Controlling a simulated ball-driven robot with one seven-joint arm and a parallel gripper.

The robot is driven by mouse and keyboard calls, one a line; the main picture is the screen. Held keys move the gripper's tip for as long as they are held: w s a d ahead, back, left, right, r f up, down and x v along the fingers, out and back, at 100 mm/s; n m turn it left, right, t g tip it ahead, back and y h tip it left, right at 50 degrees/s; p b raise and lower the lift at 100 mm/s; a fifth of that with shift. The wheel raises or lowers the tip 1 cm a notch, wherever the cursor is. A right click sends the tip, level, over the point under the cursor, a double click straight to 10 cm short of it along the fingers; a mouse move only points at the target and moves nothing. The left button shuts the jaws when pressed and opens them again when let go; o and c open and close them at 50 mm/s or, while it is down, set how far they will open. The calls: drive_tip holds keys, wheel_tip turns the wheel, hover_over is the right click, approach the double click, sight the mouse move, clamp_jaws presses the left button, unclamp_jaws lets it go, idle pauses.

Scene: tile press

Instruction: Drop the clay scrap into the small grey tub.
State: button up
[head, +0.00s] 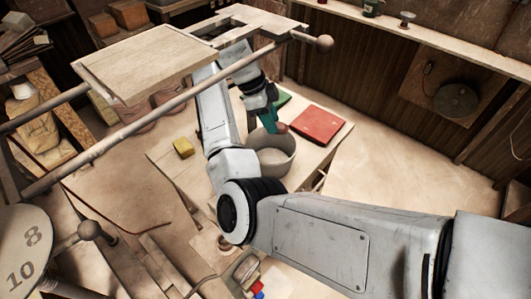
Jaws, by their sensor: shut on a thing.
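The small grey tub (283,167) stands on the low wooden table, with its round mouth facing up and a pale inside showing. My gripper (275,123) has dark green fingers that point down at the tub's far rim. It is shut on a small reddish-brown lump, the clay scrap (282,128), which shows at the fingertips. The scrap appears over or just behind the far side of the tub's mouth; I cannot tell its exact height. My arm covers part of the tub's left side.
A red flat block (318,124) lies right of the tub, and a green one (281,99) lies behind my gripper. A yellow sponge-like block (183,147) sits to the left. A wooden press frame (150,62) with a long bar hangs over the left. The floor at right is clear.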

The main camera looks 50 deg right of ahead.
wheel_tip(320, 180, down, 5)
drive_tip(key=b, duration=0.4)
drive_tip(key=shift+w+a+f, duration=0.1)
drive_tip(key=shift+f, duration=0.1)
drive_tip(key=o, duration=1.1)
drive_tip(key=w+a+r+b, duration=0.1)
drive_tip(key=w+a, duration=0.1)
drive_tip(key=w, duration=0.1)
drive_tip(key=w+a+r+b, duration=0.1)
drive_tip(key=w+a, duration=0.2)
drive_tip(key=w, duration=0.1)
drive_tip(key=w+a+b, duration=0.1)
drive_tip(key=w+a, duration=0.2)
drive_tip(key=shift+w+r+b, duration=0.25)
drive_tip(key=shift+r+b, duration=0.15)
